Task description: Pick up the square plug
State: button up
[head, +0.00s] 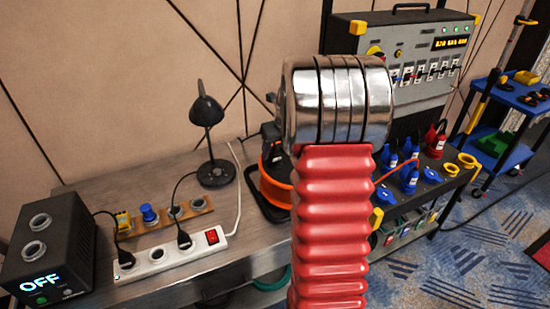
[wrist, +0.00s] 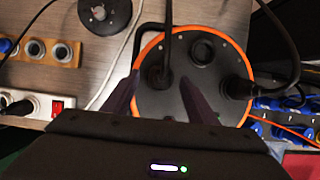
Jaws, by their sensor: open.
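A wooden board (head: 160,226) lies on the workbench behind the power strip. At its left end stands a small yellow piece (head: 123,221), which looks like the square plug; its shape is too small to be sure. A blue round plug (head: 149,214) stands right of it, then two grey round sockets (head: 176,210). In the wrist view the board (wrist: 46,62) shows at the upper left, cut off by the edge, and the yellow piece is out of view. My gripper (wrist: 160,77) is open and empty above an orange-rimmed cable reel, right of the board.
The cable reel (wrist: 205,75) has black plugs in it. A white power strip (head: 168,258), a black lamp (head: 213,172) and a black box reading OFF (head: 48,255) stand on the workbench (head: 215,285). A control panel (head: 425,60) and blue trolley (head: 500,120) are at right.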

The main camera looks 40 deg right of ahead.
jog(key=shift+x, duration=0.8)
jog(key=shift+c, duration=0.3)
jog(key=c, duration=1.2)
